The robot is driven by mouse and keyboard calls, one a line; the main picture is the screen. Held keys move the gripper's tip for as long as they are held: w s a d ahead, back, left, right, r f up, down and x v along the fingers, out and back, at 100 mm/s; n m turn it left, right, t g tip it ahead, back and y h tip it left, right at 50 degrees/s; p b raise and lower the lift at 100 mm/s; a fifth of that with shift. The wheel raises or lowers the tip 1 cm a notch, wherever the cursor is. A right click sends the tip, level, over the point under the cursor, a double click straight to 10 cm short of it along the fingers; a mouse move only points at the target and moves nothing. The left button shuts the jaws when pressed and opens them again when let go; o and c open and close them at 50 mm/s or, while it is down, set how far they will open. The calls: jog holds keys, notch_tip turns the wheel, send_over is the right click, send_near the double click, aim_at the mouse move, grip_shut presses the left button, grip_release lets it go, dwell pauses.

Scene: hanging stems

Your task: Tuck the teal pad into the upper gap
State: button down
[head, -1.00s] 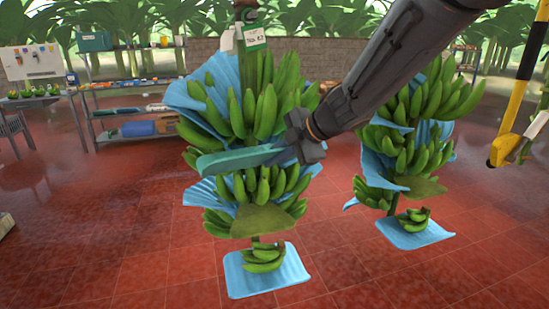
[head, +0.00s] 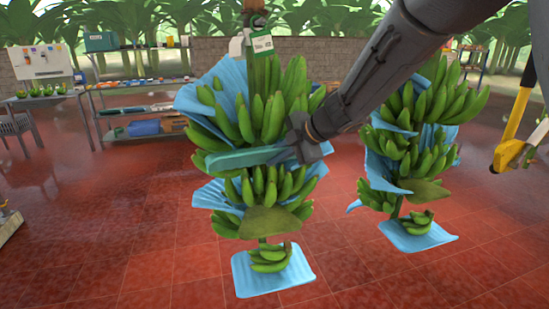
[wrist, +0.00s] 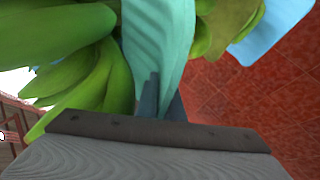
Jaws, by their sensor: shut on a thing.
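My gripper (head: 288,154) is shut on the teal pad (head: 240,158), holding it by its right end. The pad reaches left across the front of the near banana bunch (head: 265,115), level with the upper gap between its top fruit and the tier below. In the wrist view the pad (wrist: 160,45) runs away from my fingers (wrist: 158,100), with green bananas (wrist: 60,35) close on its left. I cannot tell how deep the pad sits; the gap is largely hidden behind it. Blue pads (head: 213,193) show between lower tiers.
A second bunch (head: 425,100) with blue pads hangs to the right. Shelves (head: 135,110) and a table stand behind left. The red tiled floor is open around the bunches.

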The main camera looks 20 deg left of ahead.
jog(key=shift+f, duration=0.3)
dwell(0.5)
jog(key=c, duration=1.8)
grip_release()
jog(key=shift+f, duration=0.1)
